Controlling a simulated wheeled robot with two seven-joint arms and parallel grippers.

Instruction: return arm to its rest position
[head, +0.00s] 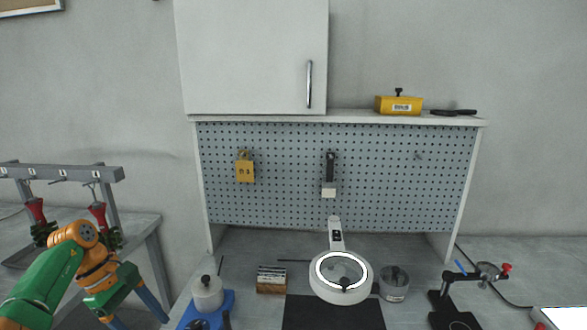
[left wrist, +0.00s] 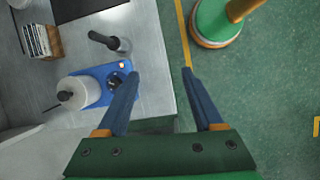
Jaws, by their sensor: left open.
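My left arm comes in from the lower left in the head view, green and orange. My left gripper (head: 136,314) has blue fingers pointing down, to the left of the workbench. In the left wrist view its two fingers (left wrist: 161,73) stand apart with nothing between them. They are beside the bench edge, with green floor showing between and beyond the tips. No right gripper shows in either view.
A blue tray (left wrist: 103,70) with a white pot (left wrist: 80,91) stands on the bench close to the left finger. A ring-lit magnifier (head: 341,276) stands mid-bench. A grey rack (head: 62,172) with red-handled tools stands at left. Green floor beside the bench is open.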

